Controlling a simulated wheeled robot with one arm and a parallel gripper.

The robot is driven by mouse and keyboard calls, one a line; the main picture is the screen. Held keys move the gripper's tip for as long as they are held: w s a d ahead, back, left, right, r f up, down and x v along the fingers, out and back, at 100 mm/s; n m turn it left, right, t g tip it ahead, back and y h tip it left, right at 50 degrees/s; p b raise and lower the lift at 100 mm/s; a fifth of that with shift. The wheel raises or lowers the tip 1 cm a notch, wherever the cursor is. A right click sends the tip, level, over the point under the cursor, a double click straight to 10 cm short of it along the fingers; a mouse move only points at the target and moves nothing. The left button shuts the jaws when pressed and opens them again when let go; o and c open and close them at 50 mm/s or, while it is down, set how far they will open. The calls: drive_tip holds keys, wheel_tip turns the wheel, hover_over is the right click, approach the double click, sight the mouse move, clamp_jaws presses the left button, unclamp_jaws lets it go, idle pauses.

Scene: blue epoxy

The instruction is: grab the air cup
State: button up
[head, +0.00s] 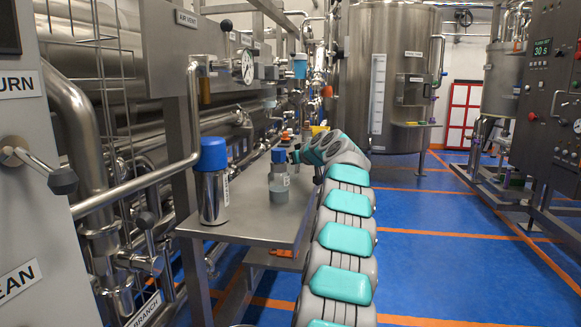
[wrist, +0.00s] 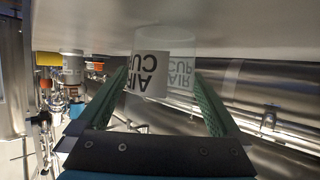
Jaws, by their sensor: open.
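The air cup (wrist: 150,75) is a clear cup with a white label reading "AIR CUP". It appears upside down in the wrist view, below the pale surface along the top. My gripper (wrist: 161,76) is open, with one green finger on each side of the cup. The cup lies at or just beyond the fingertips, and I cannot tell whether either finger touches it. In the head view my arm reaches over the far end of the steel bench (head: 255,213). The fingers and the cup are hard to make out there.
A steel canister with a blue lid (head: 212,182) stands on the near part of the bench. A smaller blue-topped container (head: 279,171) stands near my arm's end. Pipes and a gauge (head: 248,66) line the left. The blue floor (head: 430,240) to the right is clear.

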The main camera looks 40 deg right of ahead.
drive_tip(key=shift+w+f, duration=0.35)
drive_tip(key=shift+w, duration=0.25)
drive_tip(key=shift+c, duration=0.4)
drive_tip(key=c, duration=1.2)
